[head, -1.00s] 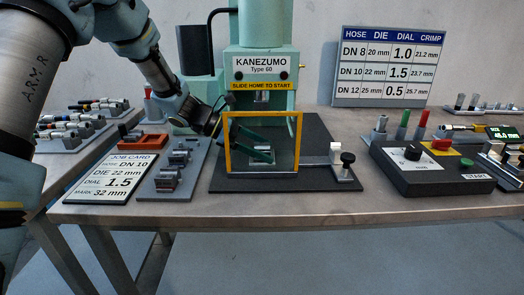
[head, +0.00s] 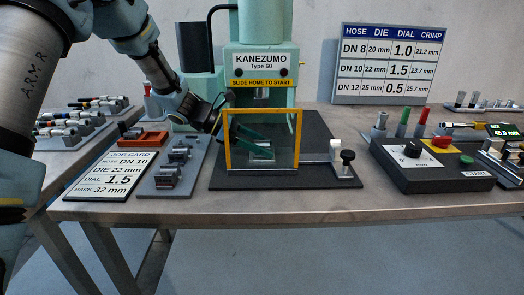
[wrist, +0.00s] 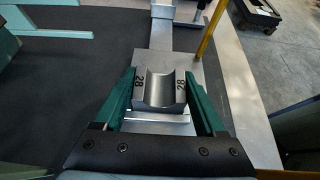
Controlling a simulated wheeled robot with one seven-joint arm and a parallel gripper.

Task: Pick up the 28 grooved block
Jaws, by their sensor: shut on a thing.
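The 28 grooved block (wrist: 160,92) is a grey metal block with a half-round groove along its top, marked 28 on both sides of the groove. In the wrist view it sits between the two green fingers of my gripper (wrist: 160,78), which are shut on its sides. In the head view my gripper (head: 265,148) reaches in behind the yellow-framed clear guard of the press, and the block (head: 262,154) shows small at the fingertips. I cannot tell whether the block is clear of the plate under it.
The yellow frame (head: 228,140) stands close in front of my fingers. The green press (head: 262,35) rises behind. A grey rack with blocks (head: 172,190) and the job card (head: 107,178) lie to the left. The black control box (head: 430,178) stands to the right.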

